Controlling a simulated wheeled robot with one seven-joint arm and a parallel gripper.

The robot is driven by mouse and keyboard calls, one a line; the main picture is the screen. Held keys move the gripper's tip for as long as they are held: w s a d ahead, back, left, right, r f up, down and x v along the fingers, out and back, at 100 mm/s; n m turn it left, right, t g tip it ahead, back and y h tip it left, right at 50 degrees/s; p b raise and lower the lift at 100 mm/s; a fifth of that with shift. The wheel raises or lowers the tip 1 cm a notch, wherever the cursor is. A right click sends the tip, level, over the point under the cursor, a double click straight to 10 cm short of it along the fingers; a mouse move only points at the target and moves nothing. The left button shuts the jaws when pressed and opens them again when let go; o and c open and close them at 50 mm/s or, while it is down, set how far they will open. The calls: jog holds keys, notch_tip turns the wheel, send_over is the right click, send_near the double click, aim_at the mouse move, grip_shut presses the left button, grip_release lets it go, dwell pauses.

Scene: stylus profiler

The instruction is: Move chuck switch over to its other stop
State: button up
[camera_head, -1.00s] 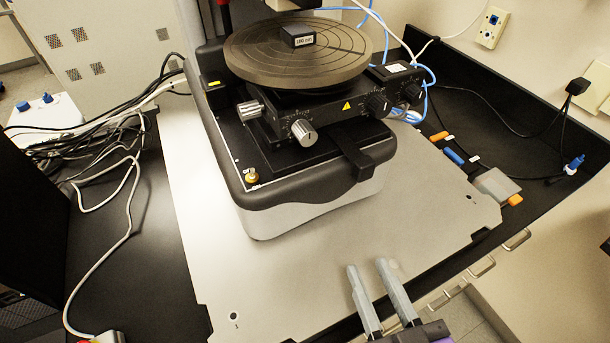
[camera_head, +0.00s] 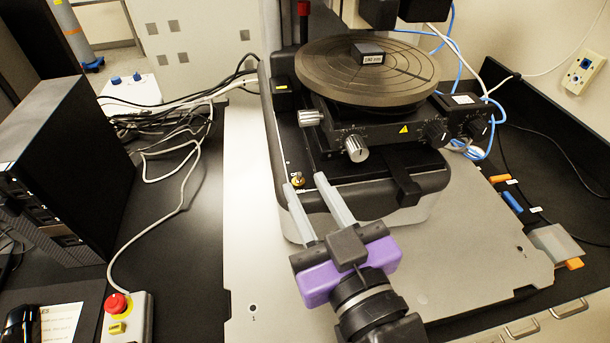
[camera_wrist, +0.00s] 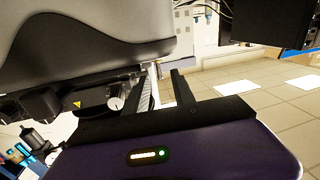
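The chuck switch (camera_head: 297,181) is a small brass toggle on the front left corner of the profiler's black base (camera_head: 360,195), with OFF and ON marks beside it. Its lever is too small to read clearly. My gripper (camera_head: 305,180) is open and empty. In the head view its two grey fingertips appear on either side of the switch, but I cannot tell their height above it or whether they touch it. In the wrist view the open fingers (camera_wrist: 164,72) point past the profiler body; I cannot make out the switch there.
The round chuck (camera_head: 365,85) carries a small dark block (camera_head: 367,54). A silver knob (camera_head: 356,148) and a black knob (camera_head: 437,134) project above the base. An emergency stop box (camera_head: 125,318) is at the lower left. The pale plate (camera_head: 255,260) is clear left of the profiler.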

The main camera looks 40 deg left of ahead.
aim_at(299, 177)
jog(key=shift+x, duration=1.2)
grip_shut()
